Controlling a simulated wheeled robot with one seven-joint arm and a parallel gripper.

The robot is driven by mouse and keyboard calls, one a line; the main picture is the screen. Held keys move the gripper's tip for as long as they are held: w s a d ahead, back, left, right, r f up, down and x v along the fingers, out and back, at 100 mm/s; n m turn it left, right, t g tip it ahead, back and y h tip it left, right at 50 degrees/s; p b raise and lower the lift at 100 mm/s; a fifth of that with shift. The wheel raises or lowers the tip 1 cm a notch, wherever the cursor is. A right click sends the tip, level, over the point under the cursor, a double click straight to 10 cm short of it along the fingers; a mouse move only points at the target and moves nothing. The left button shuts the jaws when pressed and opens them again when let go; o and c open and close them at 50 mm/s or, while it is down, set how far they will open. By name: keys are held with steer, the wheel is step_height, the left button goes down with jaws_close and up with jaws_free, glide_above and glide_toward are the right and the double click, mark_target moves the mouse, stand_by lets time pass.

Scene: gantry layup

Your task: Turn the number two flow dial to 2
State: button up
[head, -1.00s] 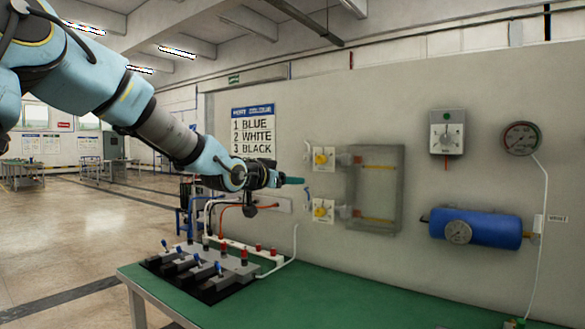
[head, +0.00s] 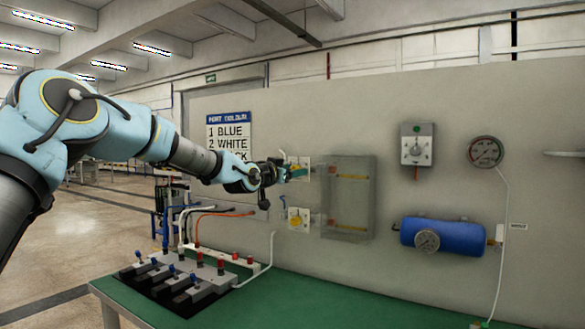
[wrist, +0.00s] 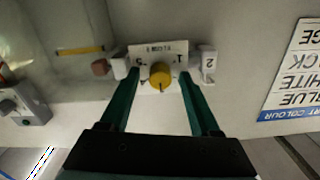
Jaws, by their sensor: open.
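Two flow dials with yellow knobs on white plates sit one above the other on the wall panel. In the head view, my gripper (head: 297,172) is at the upper dial and largely hides it; the lower dial (head: 298,218) is clear. In the upside-down wrist view, my open gripper (wrist: 159,76) has its two teal fingers on either side of a yellow knob (wrist: 160,75), with gaps. A dark mark shows on the knob's lower edge in that view. I cannot tell how deep the fingertips reach.
A clear box (head: 348,195) stands right of the dials. Farther right are a grey control box (head: 417,145), a gauge (head: 485,152) and a blue tank (head: 455,237). A lever block (head: 185,272) and hoses are on the green bench (head: 300,305) below.

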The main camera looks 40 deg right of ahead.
steer(key=shift+d, duration=0.1)
jaws_close()
stand_by(0.5)
